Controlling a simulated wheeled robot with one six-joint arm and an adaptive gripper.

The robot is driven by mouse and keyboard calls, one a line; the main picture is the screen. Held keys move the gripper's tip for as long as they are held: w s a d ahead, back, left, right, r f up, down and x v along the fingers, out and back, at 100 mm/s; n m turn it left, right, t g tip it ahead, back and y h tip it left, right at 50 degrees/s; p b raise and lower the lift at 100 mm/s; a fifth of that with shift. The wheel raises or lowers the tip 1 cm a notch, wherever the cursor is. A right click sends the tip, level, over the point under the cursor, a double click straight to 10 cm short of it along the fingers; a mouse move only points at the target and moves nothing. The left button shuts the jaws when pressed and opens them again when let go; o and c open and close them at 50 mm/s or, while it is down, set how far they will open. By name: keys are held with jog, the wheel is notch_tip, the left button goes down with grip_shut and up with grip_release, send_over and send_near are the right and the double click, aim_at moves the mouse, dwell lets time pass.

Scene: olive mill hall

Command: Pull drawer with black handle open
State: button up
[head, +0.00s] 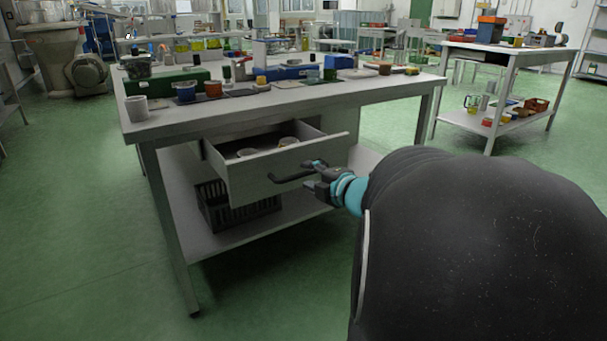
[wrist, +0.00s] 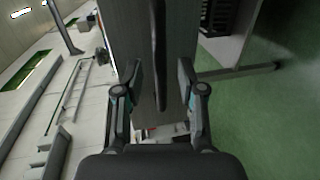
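The grey drawer (head: 240,186) under the near workbench is pulled out, and its inside shows from above. Its black bar handle (head: 290,178) is on the front panel. In the wrist view the handle (wrist: 158,50) is a dark bar in front of the grey drawer front (wrist: 178,35). My gripper (head: 314,175) is at the right part of the handle in the head view. In the wrist view my gripper (wrist: 160,75) has its fingers apart, one on each side of the handle line, with gaps on both sides. Whether a finger touches the handle elsewhere is not clear.
Small round containers (head: 288,141) lie in the drawer. The workbench (head: 150,123) carries a white mug (head: 136,109), jars and boxes. A black crate (head: 240,207) stands on its lower shelf. Another bench (head: 500,52) is at right. Green floor (head: 80,240) is clear at left.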

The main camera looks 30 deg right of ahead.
jog(key=v, duration=0.9)
jog(key=shift+s, duration=0.2)
